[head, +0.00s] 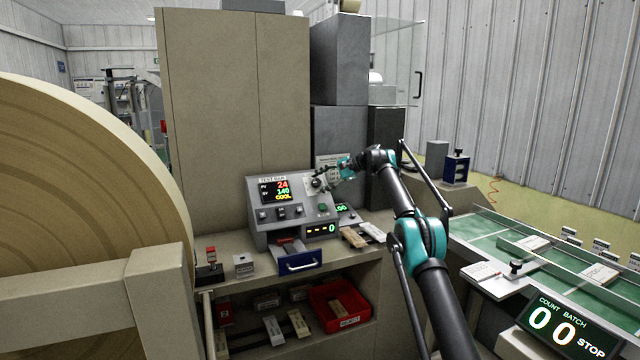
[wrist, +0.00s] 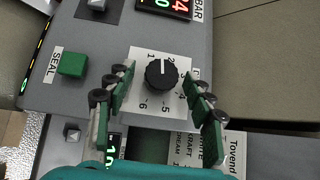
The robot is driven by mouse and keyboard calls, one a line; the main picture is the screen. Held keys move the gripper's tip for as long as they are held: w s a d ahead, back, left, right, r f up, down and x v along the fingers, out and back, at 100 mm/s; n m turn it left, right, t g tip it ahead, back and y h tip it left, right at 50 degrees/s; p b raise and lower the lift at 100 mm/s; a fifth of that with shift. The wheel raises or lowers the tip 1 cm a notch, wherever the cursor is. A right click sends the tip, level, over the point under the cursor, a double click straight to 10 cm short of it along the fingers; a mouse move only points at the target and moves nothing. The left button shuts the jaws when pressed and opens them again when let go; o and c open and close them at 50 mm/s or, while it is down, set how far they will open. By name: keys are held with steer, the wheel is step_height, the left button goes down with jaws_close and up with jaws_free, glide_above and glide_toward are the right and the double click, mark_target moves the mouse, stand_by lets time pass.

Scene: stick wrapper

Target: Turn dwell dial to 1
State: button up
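The dwell dial (wrist: 162,74) is a round black knob with a white pointer line on a white numbered plate (wrist: 145,88). In the wrist view its pointer faces the top of the picture, between the marks 1 and 2. My gripper (wrist: 159,80) is open, with one finger on each side of the knob and a visible gap on both sides. In the head view the dial (head: 317,183) is at the upper right of the grey control panel (head: 262,228), and my gripper (head: 334,175) is right beside it, partly hiding the plate.
A green SEAL button (wrist: 73,65) is left of the dial in the wrist view. The panel's display (head: 276,190) reads 24, 140 and COOL. A large roll (head: 90,170) stands at left, and a green conveyor (head: 540,265) at right. A blue drawer (head: 300,262) is below the panel.

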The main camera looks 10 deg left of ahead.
steer(key=v, duration=1.2)
steer(key=a+f+m+t+y, duration=0.1)
steer(key=a+m+t, duration=0.7)
steer(key=m, duration=0.2)
steer(key=s+d+f+m+t+h, duration=0.2)
steer(key=s+d+f+m+t, duration=0.1)
steer(key=s+m, duration=0.4)
steer(key=s+d+f+m+t+h, duration=0.1)
steer(key=s+d+f+m+t, duration=0.1)
steer(key=s+d+m+t, duration=0.45)
steer(key=w+a+g, duration=0.1)
steer(key=w+a, duration=0.3)
steer(key=w+a+n+g, duration=0.1)
steer(key=w+a, duration=0.3)
steer(key=w+a+g, duration=0.1)
steer(key=w+a, duration=0.3)
steer(key=shift+w+a+n, duration=0.15)
steer(key=shift+a+n, duration=0.1)
steer(key=shift+a, duration=0.1)
